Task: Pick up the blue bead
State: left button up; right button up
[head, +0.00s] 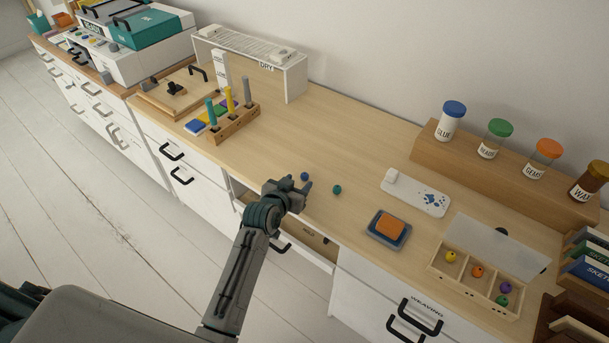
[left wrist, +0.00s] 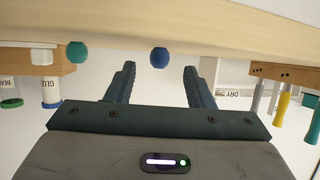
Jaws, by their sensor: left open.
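The blue bead (head: 304,176) lies on the wooden desk top (head: 330,142), just past the tip of my left gripper (head: 291,189). In the left wrist view the picture is upside down; the blue bead (left wrist: 159,57) shows between and beyond the two spread fingers of the left gripper (left wrist: 158,80). The jaws are open and empty. A teal bead (head: 337,189) lies to the right of the blue one, and it also shows in the left wrist view (left wrist: 77,52), outside the fingers. My right gripper is not in view.
A white tag with dots (head: 416,194) and an orange block on a blue pad (head: 388,229) lie to the right. A compartment box (head: 470,278) holds several beads. A tool rack (head: 235,122) stands left. A drawer below (head: 312,241) is partly open under my arm.

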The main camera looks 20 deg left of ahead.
aim_at(303, 178)
pick_arm(q)
jog(key=x, duration=0.3)
jog(key=shift+w+f, duration=0.15)
jog(key=shift+w, duration=0.1)
jog(key=shift+s, duration=0.1)
jog(key=c, duration=1)
grip_shut()
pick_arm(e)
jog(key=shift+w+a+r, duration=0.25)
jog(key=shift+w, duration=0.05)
